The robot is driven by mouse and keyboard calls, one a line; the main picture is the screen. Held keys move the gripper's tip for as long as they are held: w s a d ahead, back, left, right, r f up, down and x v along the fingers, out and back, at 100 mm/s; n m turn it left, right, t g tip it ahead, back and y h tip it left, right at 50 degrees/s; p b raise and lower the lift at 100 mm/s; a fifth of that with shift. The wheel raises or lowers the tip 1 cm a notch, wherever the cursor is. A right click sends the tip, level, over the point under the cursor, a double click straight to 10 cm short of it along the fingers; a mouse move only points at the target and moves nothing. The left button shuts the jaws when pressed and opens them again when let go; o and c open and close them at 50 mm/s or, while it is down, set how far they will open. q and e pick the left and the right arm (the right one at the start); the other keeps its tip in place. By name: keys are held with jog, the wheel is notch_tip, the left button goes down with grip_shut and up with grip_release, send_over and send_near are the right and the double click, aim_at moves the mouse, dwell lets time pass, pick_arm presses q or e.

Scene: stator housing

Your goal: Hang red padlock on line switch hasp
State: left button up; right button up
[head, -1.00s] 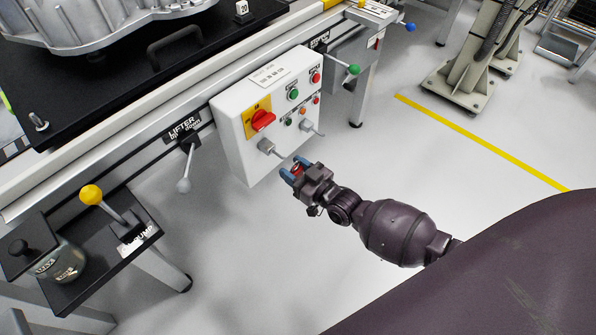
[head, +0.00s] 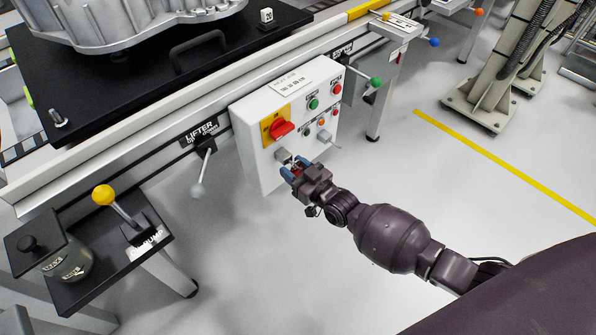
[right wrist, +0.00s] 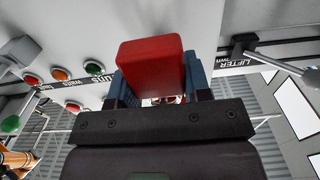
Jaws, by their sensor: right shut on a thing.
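My right gripper (head: 295,166) is shut on the red padlock (right wrist: 152,65), whose red body shows between the blue fingers in the right wrist view. In the head view the fingers hide most of the padlock. The gripper is close in front of the lower part of the white control box (head: 262,172). The line switch (head: 282,129) is a red rotary knob on a yellow plate on that box. A grey fitting (head: 282,155) sits below it, beside the fingertips. I cannot tell whether the padlock touches it. My left gripper is not in view.
Green and red buttons (head: 313,104) sit on the box right of the switch. A grey lever (head: 198,190) marked LIFTER hangs to its left. A yellow-knobbed lever (head: 103,195) stands further left. The rail (head: 130,150) runs above. The floor (head: 260,260) below is clear.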

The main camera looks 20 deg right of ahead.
jog(key=shift+w+a, duration=0.1)
jog(key=shift+w, duration=0.15)
jog(key=shift+f, duration=0.25)
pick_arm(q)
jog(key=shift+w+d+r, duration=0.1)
pick_arm(e)
jog(key=shift+w+f, duration=0.15)
jog(key=shift+f, duration=0.05)
jog(key=o, duration=1.1)
jog(key=shift+c, duration=0.2)
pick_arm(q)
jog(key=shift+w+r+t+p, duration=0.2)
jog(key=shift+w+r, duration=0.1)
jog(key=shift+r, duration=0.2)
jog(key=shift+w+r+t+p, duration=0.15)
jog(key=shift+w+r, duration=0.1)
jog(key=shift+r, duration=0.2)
pick_arm(e)
jog(key=shift+v, duration=2.25)
